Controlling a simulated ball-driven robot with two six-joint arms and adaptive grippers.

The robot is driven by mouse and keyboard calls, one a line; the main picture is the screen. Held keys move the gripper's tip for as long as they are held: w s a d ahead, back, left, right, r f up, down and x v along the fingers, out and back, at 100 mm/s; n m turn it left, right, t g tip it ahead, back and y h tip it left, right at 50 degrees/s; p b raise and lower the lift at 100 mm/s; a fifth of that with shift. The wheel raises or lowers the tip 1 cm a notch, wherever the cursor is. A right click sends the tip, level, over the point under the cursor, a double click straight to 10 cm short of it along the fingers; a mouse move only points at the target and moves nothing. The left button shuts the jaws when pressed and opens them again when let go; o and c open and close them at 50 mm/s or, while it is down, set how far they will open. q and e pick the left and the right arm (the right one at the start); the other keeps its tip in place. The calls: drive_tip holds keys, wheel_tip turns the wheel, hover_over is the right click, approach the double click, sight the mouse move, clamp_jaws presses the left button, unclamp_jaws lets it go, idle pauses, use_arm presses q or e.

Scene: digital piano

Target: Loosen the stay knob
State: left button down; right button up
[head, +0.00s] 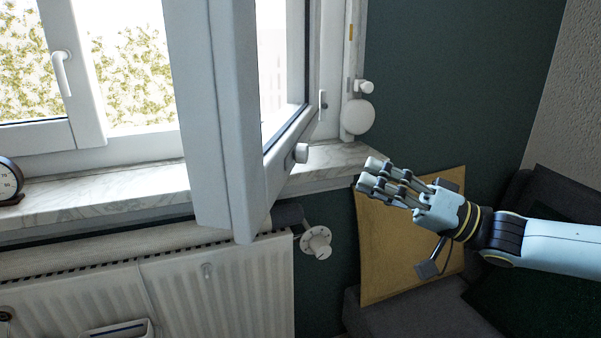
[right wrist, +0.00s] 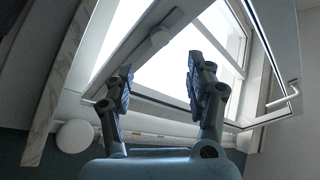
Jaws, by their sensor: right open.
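A small white round knob (head: 301,153) sits on the lower rail of the open window sash (head: 228,120); I take it for the stay knob. It also shows in the right wrist view (right wrist: 159,37), beyond the fingers and roughly between them. My right gripper (head: 372,176) is right of the knob in the head view, apart from it, its fingers pointing left towards the sash. In the right wrist view the two fingers (right wrist: 156,84) are spread with nothing between them. My left gripper is in neither view.
A marble sill (head: 110,197) runs under the window, with a dark round dial (head: 9,181) at its left end. Below are a white radiator (head: 220,285) and its valve (head: 316,243). A white disc (head: 358,117) is on the frame.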

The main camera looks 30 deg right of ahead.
sight(307, 156)
drive_tip(key=x, duration=1)
drive_tip(key=shift+w+a+b, duration=0.15)
drive_tip(key=shift+w+b, duration=0.05)
drive_tip(key=shift+b, duration=0.15)
drive_tip(key=shift+c, duration=0.4)
clamp_jaws()
